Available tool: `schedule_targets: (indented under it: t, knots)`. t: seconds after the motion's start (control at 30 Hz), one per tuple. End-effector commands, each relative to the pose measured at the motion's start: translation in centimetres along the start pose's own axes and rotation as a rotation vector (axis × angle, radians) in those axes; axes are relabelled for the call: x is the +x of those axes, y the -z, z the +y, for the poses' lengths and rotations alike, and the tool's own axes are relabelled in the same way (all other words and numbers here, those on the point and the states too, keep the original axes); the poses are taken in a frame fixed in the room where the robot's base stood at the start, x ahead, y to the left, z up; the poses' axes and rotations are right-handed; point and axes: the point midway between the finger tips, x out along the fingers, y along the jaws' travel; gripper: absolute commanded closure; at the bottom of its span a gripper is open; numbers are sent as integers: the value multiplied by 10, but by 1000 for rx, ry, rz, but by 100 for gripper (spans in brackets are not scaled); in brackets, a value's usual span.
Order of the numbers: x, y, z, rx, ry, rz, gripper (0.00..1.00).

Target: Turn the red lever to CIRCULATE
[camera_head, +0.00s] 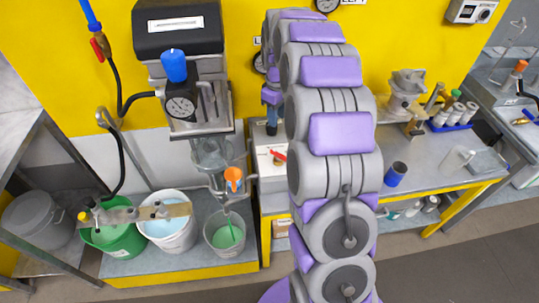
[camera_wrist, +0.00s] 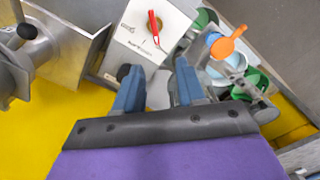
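The red lever (camera_wrist: 154,28) is on a white panel (camera_wrist: 128,52) with small dark lettering that I cannot read fully. In the wrist view it runs roughly up and down the picture over a brass-coloured hub. The head view also shows the lever (camera_head: 279,155) on the white box (camera_head: 262,182), partly hidden by my arm. My gripper (camera_wrist: 159,66) has its two blue-grey fingers apart with nothing between them. In the wrist view the fingertips lie below the lever and do not touch it. In the head view my gripper is partly hidden behind my arm.
An orange handle (camera_wrist: 229,42) is right of the panel. A grey metal machine (camera_wrist: 40,50) is left of it. Buckets, including a green one (camera_head: 116,240), stand at the left. A dark-blue cup (camera_head: 395,174) stands on the metal bench (camera_head: 440,180) at the right.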

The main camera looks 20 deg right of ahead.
Motion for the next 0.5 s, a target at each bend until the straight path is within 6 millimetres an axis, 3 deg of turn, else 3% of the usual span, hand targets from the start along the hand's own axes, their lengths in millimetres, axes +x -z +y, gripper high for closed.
schedule_targets:
  t: [0.27, 0.5]
  knots:
    - [22, -1, 10, -6, 5, -1, 61]
    - [67, 2, 3, -6, 0, -7, 61]
